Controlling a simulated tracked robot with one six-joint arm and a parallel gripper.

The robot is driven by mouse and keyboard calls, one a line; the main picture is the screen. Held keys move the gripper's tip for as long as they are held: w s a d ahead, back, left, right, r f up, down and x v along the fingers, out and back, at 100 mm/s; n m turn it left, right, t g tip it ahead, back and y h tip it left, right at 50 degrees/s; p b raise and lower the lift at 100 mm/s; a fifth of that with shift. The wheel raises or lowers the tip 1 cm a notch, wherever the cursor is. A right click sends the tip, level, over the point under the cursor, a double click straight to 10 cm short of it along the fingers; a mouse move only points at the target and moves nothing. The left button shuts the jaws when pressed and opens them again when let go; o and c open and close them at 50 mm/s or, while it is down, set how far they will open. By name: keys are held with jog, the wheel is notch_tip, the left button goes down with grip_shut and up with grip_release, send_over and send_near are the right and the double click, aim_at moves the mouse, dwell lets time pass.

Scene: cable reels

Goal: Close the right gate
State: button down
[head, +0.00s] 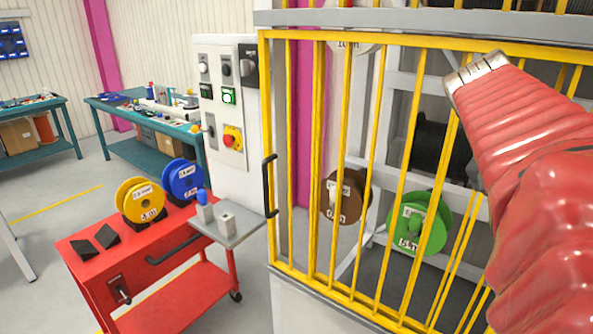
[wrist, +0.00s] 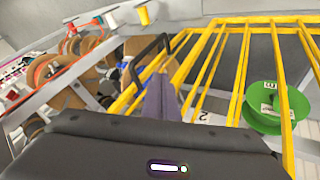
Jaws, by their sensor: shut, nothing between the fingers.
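A gate of yellow bars (head: 346,150) fills the middle and right of the head view. A black handle (head: 269,185) is on its left upright. In the wrist view the yellow bars (wrist: 240,70) run away from me, with the black handle (wrist: 152,58) near their left end. My gripper (wrist: 160,92) is shut and empty, its grey fingers just in front of the handle in that view. I cannot tell whether they touch it. The head view shows my red-sleeved arm over the gate's right side, but not the fingers. How far the gate stands from its frame is unclear.
Behind the bars are a brown reel (head: 346,195) and a green reel (head: 420,222). A white control cabinet (head: 228,150) stands left of the gate. A red cart (head: 120,262) with yellow and blue reels is at front left. Open floor lies farther left.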

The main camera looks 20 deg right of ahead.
jog(key=s+d+f, duration=0.6)
jog(key=s+f, duration=0.1)
jog(key=f, duration=0.1)
jog(key=shift+d, duration=0.15)
dwell(0.4)
jog(key=shift+d, duration=0.1)
dwell(0.4)
